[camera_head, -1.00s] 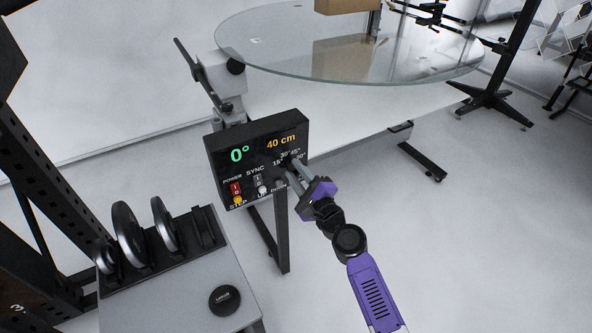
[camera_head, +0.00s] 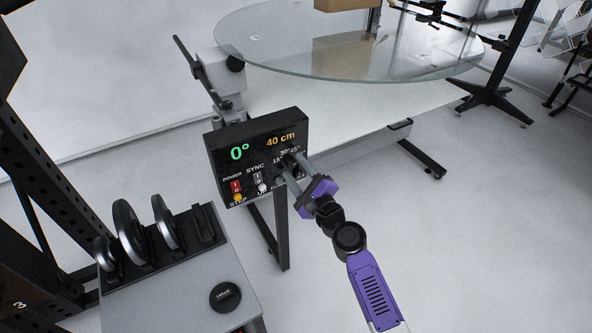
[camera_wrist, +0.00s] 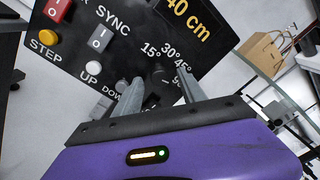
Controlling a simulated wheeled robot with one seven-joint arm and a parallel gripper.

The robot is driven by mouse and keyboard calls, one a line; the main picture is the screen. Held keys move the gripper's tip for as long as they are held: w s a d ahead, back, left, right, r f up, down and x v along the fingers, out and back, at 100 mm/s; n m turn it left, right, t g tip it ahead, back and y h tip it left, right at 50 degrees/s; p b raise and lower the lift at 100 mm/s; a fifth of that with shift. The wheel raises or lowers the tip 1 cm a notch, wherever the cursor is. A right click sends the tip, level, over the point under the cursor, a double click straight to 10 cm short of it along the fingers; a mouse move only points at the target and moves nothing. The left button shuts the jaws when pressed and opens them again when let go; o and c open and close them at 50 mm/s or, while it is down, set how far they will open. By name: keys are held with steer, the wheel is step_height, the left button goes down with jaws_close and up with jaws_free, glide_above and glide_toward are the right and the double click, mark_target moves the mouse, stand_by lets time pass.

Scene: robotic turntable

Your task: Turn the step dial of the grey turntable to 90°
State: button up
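The turntable's black control panel (camera_head: 257,157) faces me in the head view, reading a green 0° and an orange 40 cm. The step dial (camera_wrist: 157,76) is a dark knob, partly hidden, with 15°, 30°, 45° and a partly covered 90° marked around it in the wrist view. Its pointer setting cannot be made out. My gripper (camera_head: 290,165) reaches the panel's right side. In the wrist view its two grey fingers (camera_wrist: 160,87) are apart, one on each side of the dial. I cannot tell whether they touch it.
The yellow STEP button (camera_wrist: 48,38), red power switch (camera_wrist: 57,9), SYNC switch (camera_wrist: 100,38) and UP button (camera_wrist: 103,70) lie left of the dial. The glass turntable disc (camera_head: 300,62) carries a cardboard bag (camera_head: 343,4). A grey cart (camera_head: 185,285) stands at lower left.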

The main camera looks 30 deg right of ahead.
steer(key=shift+s, duration=0.1)
steer(key=s, duration=0.7)
steer(key=shift+s+a, duration=0.15)
steer(key=shift+s, duration=0.15)
stand_by(0.4)
steer(key=s+a+r+n+g+p, duration=0.1)
steer(key=s+a+r+n+p, duration=0.1)
steer(key=s+n, duration=0.6)
steer(key=s+a+r+n+g+p, duration=0.1)
steer(key=s+a+r+n, duration=0.3)
steer(key=s+n, duration=0.5)
steer(key=s+a+r+n+g+p, duration=0.1)
steer(key=s+n, duration=0.7)
steer(key=s, duration=1.5)
step_height(320, 180, up, 4)
steer(key=shift+a+f+n+p, duration=0.3)
steer(key=shift+a+p, duration=0.6)
steer(key=shift+a, duration=0.2)
